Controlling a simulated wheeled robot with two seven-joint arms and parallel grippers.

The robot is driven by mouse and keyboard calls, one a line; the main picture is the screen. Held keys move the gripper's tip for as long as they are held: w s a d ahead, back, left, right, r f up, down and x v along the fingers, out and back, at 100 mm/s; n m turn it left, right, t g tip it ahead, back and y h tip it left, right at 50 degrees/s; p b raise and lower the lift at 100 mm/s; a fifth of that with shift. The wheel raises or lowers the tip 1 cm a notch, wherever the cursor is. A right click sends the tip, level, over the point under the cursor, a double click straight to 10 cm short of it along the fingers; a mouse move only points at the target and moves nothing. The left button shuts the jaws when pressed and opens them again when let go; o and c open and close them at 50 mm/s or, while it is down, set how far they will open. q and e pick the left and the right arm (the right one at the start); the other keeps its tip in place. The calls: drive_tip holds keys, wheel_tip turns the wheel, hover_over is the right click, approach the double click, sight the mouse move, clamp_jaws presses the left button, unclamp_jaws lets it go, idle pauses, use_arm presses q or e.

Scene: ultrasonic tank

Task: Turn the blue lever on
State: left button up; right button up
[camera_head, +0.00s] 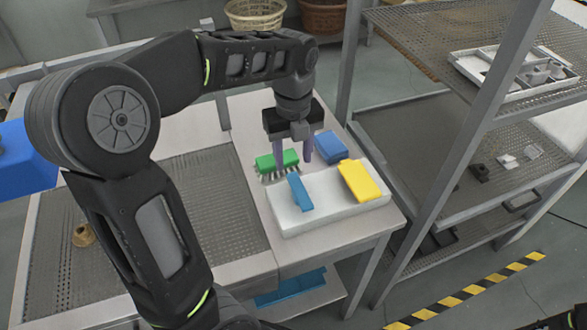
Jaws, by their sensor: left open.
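A narrow light-blue piece (300,192), which looks like the blue lever, stands tilted at the left part of a white box (325,220) on the table. My left gripper (293,162) points down just behind it, its two purple fingers apart and nothing seen between them. The fingers look apart from the blue piece, though the exact gap in depth cannot be told. My right gripper is not in view.
A green brush (277,161) and a blue block (331,147) lie beside the gripper's fingers. A yellow block (360,180) lies on the white box's right part. A metal shelf rack (415,110) stands to the right. A perforated panel (215,190) fills the table's left.

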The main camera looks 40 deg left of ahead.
sight(293, 177)
use_arm(q)
wheel_tip(293, 177, down, 5)
drive_tip(key=shift+f, duration=0.1)
idle(0.3)
clamp_jaws()
idle(0.4)
